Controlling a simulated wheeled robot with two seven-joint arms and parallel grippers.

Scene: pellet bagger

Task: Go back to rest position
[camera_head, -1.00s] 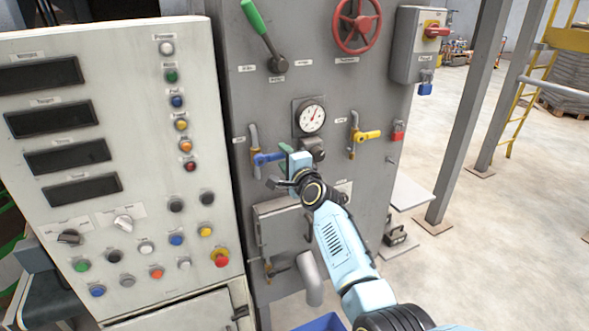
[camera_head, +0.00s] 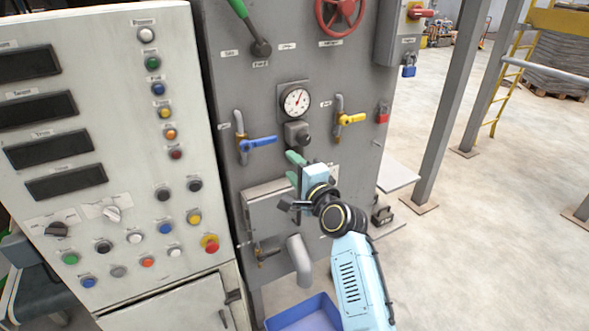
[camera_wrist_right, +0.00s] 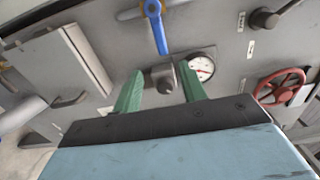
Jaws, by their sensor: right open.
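My right gripper (camera_head: 294,168) is in front of the grey machine panel (camera_head: 225,90), below the pressure gauge (camera_head: 295,101) and right of the blue valve handle (camera_head: 258,143). In the right wrist view its two green fingers (camera_wrist_right: 158,92) are spread apart with nothing between them. Beyond them in that view are the dark knob (camera_wrist_right: 165,80), the gauge (camera_wrist_right: 201,67) and the blue handle (camera_wrist_right: 156,25). The gripper looks clear of the blue handle. My left gripper is not in view.
A control cabinet (camera_head: 120,130) with buttons stands at the left. The yellow valve handle (camera_head: 351,118), red handwheel (camera_head: 340,12) and green-handled lever (camera_head: 260,46) are on the panel. An outlet pipe (camera_head: 299,262) sits above a blue bin (camera_head: 305,315). Open floor (camera_head: 470,260) lies at the right.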

